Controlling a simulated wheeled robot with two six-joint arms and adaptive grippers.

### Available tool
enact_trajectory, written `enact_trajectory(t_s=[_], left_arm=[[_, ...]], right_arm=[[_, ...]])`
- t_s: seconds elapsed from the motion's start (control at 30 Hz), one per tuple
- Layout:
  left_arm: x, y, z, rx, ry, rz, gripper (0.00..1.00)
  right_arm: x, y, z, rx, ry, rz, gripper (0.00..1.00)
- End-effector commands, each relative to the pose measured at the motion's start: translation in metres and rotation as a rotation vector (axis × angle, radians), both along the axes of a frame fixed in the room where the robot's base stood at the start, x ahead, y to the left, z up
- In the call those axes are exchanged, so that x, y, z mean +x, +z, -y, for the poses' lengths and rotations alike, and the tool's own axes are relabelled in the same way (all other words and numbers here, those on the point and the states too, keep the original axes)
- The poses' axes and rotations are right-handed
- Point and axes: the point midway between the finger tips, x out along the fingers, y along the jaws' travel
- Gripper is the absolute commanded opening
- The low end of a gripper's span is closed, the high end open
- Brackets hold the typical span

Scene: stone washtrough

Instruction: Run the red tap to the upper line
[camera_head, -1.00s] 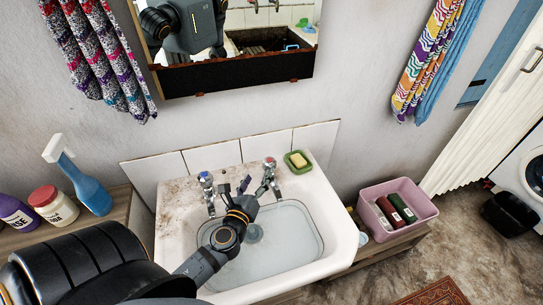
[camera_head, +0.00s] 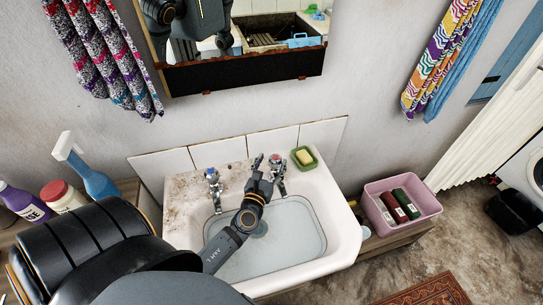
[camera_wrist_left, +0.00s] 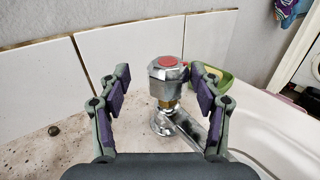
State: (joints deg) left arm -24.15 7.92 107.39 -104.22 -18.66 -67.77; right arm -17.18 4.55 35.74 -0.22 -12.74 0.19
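The red tap (camera_head: 277,160) is chrome with a red cap and stands at the back right of the white basin (camera_head: 345,235). In the left wrist view the red tap (camera_wrist_left: 168,72) stands upright between the spread fingers, slightly right of centre, with its spout towards the lower right. My left gripper (camera_head: 264,168) is open beside the red tap, just left of it in the head view; I cannot tell if a finger touches it. Clear water (camera_head: 285,235) lies in the basin over the drain. I can make out no line on the basin wall. My right gripper is not in view.
A blue-marked tap (camera_head: 213,178) stands to the left. A green soap dish (camera_head: 311,163) with yellow soap sits right of the red tap. A mirror (camera_head: 240,75) hangs above.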

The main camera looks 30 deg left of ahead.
Motion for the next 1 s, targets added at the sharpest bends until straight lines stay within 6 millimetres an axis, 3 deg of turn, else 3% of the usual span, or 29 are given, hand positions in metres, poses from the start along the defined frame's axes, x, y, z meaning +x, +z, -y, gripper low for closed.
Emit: enact_trajectory(t_s=[0.13, 0.43, 0.8, 1.0], left_arm=[[0.0131, -0.0002, -0.0039, 0.0, 0.001, -0.001, 0.64], [0.0154, -0.0011, -0.0045, -0.001, 0.001, -0.001, 0.64], [0.015, -0.0006, -0.0058, 0.0, 0.005, 0.001, 0.15], [0.015, -0.0003, -0.0066, 0.001, 0.005, 0.002, 0.11]], right_arm=[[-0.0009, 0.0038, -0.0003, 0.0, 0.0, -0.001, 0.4], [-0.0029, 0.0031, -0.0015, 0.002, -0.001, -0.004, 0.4], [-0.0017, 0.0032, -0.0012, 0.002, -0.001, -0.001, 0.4], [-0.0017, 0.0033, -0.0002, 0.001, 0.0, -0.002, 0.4]])
